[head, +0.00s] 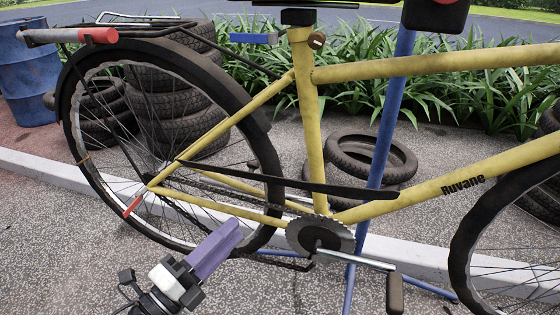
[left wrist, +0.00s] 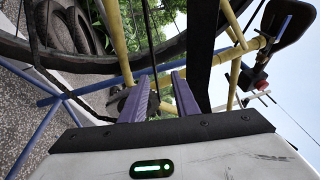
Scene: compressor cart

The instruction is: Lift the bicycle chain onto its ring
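The toothed chainring (head: 320,236) sits at the bottom of the yellow bicycle frame, with a crank and pedal. A thin dark chain (head: 232,197) appears to run from the rear wheel toward the ring, below the black guard bar. Whether it touches the ring's teeth is too small to tell. My left gripper (head: 228,232), with purple fingers, is left of the ring and in front of the rear wheel's lower part. In the left wrist view its two fingers (left wrist: 160,98) stand apart with a gap; I see nothing clearly held. My right gripper is not in view.
The black guard bar (head: 290,180) runs above the ring. A blue stand post (head: 385,115) rises behind the frame. Stacked tyres (head: 180,98), a lying tyre (head: 372,158) and a blue barrel (head: 28,75) stand behind.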

